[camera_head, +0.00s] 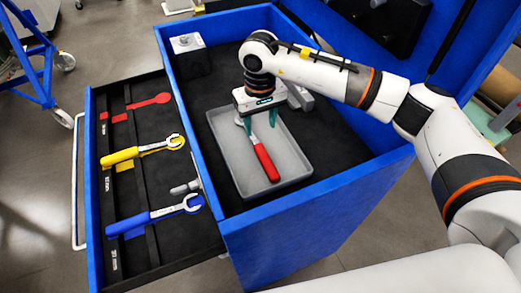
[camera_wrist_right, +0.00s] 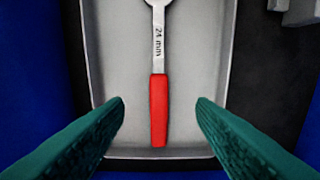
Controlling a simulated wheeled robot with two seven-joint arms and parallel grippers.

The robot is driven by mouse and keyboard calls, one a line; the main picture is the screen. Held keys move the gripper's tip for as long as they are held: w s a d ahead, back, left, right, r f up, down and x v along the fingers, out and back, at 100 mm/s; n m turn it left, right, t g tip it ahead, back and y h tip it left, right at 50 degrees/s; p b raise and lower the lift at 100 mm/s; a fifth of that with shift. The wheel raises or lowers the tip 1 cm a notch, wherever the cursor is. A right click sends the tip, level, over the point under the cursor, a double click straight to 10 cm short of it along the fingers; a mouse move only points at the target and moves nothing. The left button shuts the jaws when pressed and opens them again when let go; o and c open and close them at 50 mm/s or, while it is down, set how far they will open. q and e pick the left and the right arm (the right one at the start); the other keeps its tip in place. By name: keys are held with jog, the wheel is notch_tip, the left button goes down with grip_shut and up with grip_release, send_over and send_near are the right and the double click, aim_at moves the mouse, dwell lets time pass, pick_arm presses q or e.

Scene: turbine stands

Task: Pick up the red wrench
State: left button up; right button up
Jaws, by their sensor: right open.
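The red wrench (camera_head: 266,163) lies in a grey tray (camera_head: 223,133) on top of the blue cabinet. Its red handle points toward the front of the tray, and its metal head is partly hidden by my gripper. In the right wrist view the wrench (camera_wrist_right: 158,108) shows its red handle and a shank marked "24 mm". My right gripper (camera_head: 260,122) is open above the tray, over the head end of the wrench. In the right wrist view its teal fingers stand apart on either side of the handle, not touching it. My left gripper is not in view.
An open drawer (camera_head: 123,189) at the left holds a yellow wrench (camera_head: 140,152) and a blue wrench (camera_head: 152,216). A flat red wrench shape (camera_head: 150,102) shows in its far slot. A grey block (camera_head: 187,43) stands in the cabinet's back left corner. Raised blue walls (camera_head: 308,207) surround the cabinet top.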

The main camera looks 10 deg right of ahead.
aim_at(261, 149)
notch_tip(261, 149, down, 3)
jog(key=shift+f+p, duration=0.2)
jog(key=shift+p, duration=0.3)
jog(key=f+p, duration=0.2)
jog(key=f, duration=0.1)
jog(key=f+p, duration=0.1)
jog(key=shift+s+f, duration=0.35)
jog(key=shift+s, duration=0.05)
jog(key=shift+w+f, duration=0.1)
jog(key=shift+f, duration=0.3)
jog(key=shift+c, duration=0.5)
grip_shut()
